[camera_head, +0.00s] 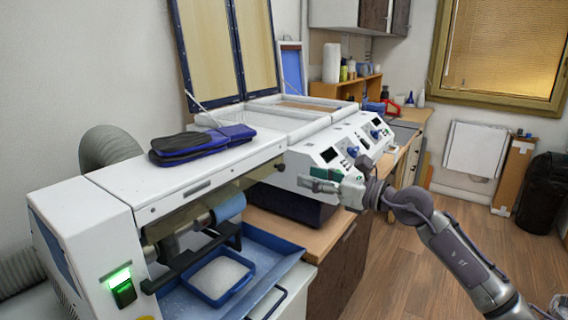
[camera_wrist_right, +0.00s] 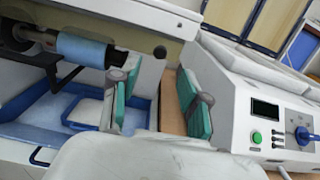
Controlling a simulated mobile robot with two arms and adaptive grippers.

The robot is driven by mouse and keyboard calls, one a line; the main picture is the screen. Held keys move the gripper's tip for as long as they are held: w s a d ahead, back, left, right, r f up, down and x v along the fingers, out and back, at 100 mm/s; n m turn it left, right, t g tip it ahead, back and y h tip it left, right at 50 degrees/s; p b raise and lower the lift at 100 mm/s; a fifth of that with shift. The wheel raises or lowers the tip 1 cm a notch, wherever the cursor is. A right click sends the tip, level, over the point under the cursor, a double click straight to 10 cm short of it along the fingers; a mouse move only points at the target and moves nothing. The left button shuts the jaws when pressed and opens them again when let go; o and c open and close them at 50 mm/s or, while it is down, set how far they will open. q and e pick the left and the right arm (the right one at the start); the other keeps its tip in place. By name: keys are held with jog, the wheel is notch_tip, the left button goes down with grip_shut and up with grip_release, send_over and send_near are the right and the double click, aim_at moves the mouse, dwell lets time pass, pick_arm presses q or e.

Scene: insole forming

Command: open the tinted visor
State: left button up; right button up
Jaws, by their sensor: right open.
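The tinted visor (camera_head: 250,183) is a narrow brownish strip along the front of the white sanding machine, above the blue roller. A small dark round knob (camera_head: 280,167) sits at its right end; the knob also shows in the right wrist view (camera_wrist_right: 160,52). My right gripper (camera_head: 318,180) is to the right of the knob, apart from it. Its green-padded fingers are open and empty, and in the right wrist view (camera_wrist_right: 158,98) the knob appears above and between them. My left gripper is not in view.
The white sanding machine (camera_head: 110,205) has a blue tray (camera_head: 265,240) below its roller (camera_head: 230,208). A white press with control panels (camera_head: 325,156) stands close behind my right gripper. Blue-black insoles (camera_head: 185,147) lie on top of the machine.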

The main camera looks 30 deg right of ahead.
aim_at(283, 168)
jog(key=p+x, duration=0.2)
jog(key=x, duration=0.4)
jog(key=shift+w+r, duration=0.15)
jog(key=shift+w, duration=0.1)
jog(key=shift+w+a+p, duration=0.35)
jog(key=shift+w, duration=0.15)
grip_shut()
